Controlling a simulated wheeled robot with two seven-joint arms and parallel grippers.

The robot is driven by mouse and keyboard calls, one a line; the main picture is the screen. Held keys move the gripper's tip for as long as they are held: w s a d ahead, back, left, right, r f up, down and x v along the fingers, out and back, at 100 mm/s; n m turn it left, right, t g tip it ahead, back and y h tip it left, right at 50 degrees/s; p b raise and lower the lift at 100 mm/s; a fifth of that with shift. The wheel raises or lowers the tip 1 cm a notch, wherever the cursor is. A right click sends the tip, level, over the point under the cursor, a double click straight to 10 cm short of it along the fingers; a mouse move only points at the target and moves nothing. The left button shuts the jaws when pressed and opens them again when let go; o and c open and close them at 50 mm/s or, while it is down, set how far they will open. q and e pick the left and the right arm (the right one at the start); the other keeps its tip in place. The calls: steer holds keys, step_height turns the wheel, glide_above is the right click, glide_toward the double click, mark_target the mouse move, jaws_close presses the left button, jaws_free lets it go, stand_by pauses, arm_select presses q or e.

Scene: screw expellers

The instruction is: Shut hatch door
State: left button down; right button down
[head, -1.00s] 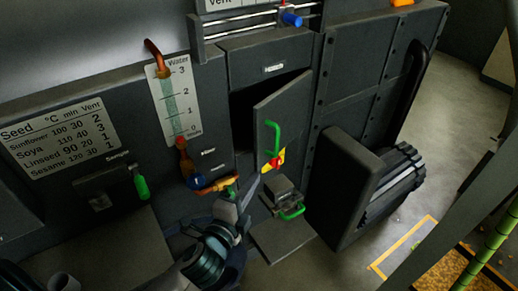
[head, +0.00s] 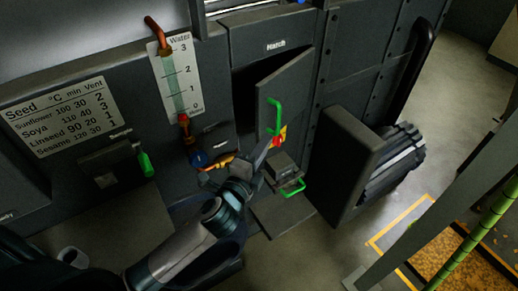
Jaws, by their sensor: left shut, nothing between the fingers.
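The hatch door (head: 292,85) stands ajar in the head view, below the "Hatch" label. Its left edge swings out from the dark opening (head: 245,82), and its hinge side is at the right. A green handle (head: 274,118) is on its face, with a red and yellow part (head: 281,136) near its lower edge. My left gripper (head: 263,152) is shut and empty, with its tip close to the door's lower left corner. I cannot tell whether it touches the door. My right gripper is not in view.
A block with a green handle (head: 291,188) sits just below the door on a ledge. A large dark box with a ribbed motor (head: 345,165) juts out at the right. An orange valve handle (head: 219,163) and a water gauge (head: 176,80) are at the left.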

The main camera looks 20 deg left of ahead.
mark_target(260, 127)
arm_select(q)
steer(key=shift+w+a+p, duration=0.4)
steer(key=shift+w+a, duration=0.15)
steer(key=shift+w, duration=0.5)
steer(key=shift+w+a+p, duration=0.4)
steer(key=shift+w+a, duration=0.1)
steer(key=shift+w, duration=0.5)
steer(key=shift+w+a+p, duration=0.4)
steer(key=shift+w+a, duration=0.15)
steer(key=shift+w, duration=0.5)
steer(key=shift+a, duration=0.1)
steer(key=shift+w+a+f+h, duration=0.1)
steer(key=shift+w+a+h, duration=0.1)
steer(key=shift+a+h, duration=0.25)
steer(key=w+a+m+h, duration=0.1)
steer(key=w+a, duration=0.1)
steer(key=a, duration=0.3)
steer(key=shift+a, duration=0.3)
